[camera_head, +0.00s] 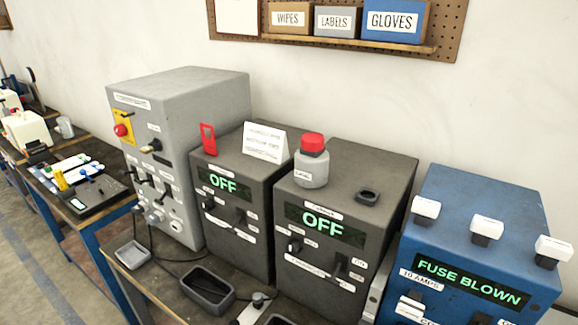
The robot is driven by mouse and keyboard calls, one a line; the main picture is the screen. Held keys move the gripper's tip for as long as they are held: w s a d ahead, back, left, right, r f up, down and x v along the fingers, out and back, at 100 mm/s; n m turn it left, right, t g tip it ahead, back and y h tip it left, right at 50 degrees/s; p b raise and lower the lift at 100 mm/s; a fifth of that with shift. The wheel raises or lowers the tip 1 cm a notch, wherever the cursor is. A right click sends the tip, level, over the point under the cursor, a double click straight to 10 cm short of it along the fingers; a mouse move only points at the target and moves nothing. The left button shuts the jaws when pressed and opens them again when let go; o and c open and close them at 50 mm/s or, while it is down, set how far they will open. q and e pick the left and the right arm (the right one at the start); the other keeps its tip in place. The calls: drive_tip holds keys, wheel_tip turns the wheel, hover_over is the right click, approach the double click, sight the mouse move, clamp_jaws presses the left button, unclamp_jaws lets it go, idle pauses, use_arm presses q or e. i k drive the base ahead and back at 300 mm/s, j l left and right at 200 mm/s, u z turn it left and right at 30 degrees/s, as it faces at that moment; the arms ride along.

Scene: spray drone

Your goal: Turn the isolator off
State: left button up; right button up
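A tall grey cabinet (190,100) stands on the bench at left of centre. On its front is a yellow plate with a red rotary knob (121,130), which looks like the isolator. The angle of the knob is too small to read surely. A dark knob (152,146) sits to the right of the plate, with several small switches and sockets below. Neither of my grippers shows in this view, and nothing touches the cabinet's front.
Two dark boxes with OFF displays (223,184) (322,222) and a blue FUSE BLOWN box (470,240) stand to the right. A grey bottle with a red cap (311,165) stands on one. Trays (207,290) and cables lie in front. Another bench (98,150) stands left.

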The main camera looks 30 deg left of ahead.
sight(120, 131)
drive_tip(key=u, duration=1.7)
